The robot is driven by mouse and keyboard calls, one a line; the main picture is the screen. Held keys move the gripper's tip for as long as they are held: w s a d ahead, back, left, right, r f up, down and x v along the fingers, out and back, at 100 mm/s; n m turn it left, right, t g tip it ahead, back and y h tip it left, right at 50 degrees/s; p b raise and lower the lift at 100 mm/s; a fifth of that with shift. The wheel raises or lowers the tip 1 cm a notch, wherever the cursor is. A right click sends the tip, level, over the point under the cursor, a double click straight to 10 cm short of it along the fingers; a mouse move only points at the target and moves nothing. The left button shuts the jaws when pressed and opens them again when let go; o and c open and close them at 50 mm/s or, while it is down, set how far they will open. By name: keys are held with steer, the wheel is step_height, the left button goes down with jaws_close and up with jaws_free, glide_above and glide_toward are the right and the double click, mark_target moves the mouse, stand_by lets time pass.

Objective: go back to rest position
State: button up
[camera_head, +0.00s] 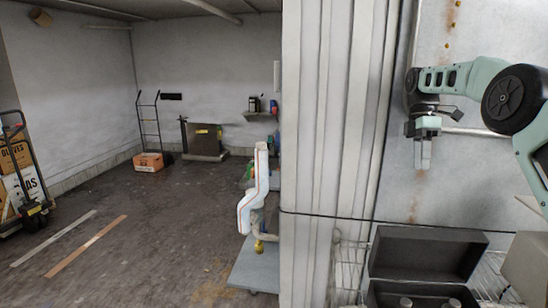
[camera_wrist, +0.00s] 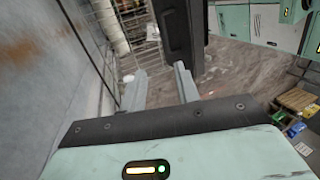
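My gripper (camera_head: 422,155) hangs at the right of the head view, fingers pointing down, in front of a grey metal panel. It is above and to the left of the open black case. In the wrist view the two pale fingers (camera_wrist: 161,88) stand apart with nothing between them. My gripper is open and empty. The pale green arm bends in from the right edge, with a large black joint cap.
An open black case (camera_head: 424,255) with metallic round tops inside sits on a wire rack (camera_head: 350,270) at lower right. A ribbed pale wall (camera_head: 335,130) divides the view. Left is open dark floor (camera_head: 130,235) with a hand truck (camera_head: 33,205) and boxes.

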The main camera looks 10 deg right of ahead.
steer(key=s+a+f+m+t+b, duration=0.1)
steer(key=s+a+f, duration=0.1)
steer(key=s+a, duration=0.5)
steer(key=s+a+f+m+b, duration=0.1)
steer(key=s+a, duration=0.1)
steer(key=a, duration=0.9)
steer(key=s+a+f+m+t+b, duration=0.1)
steer(key=s+a+f, duration=0.1)
steer(key=s+a, duration=0.5)
steer(key=s+a+f+m+b, duration=0.1)
steer(key=s+a+f, duration=0.1)
steer(key=s, duration=0.6)
steer(key=s+a+f+m+t+b, duration=0.1)
steer(key=s+a+f, duration=0.1)
steer(key=s+f, duration=0.3)
steer(key=s+a+f+m+b, duration=0.1)
steer(key=s+f, duration=0.3)
steer(key=s, duration=0.7)
steer(key=shift+a+m+t, duration=0.4)
steer(key=shift+a+m, duration=0.2)
steer(key=shift+a, duration=0.1)
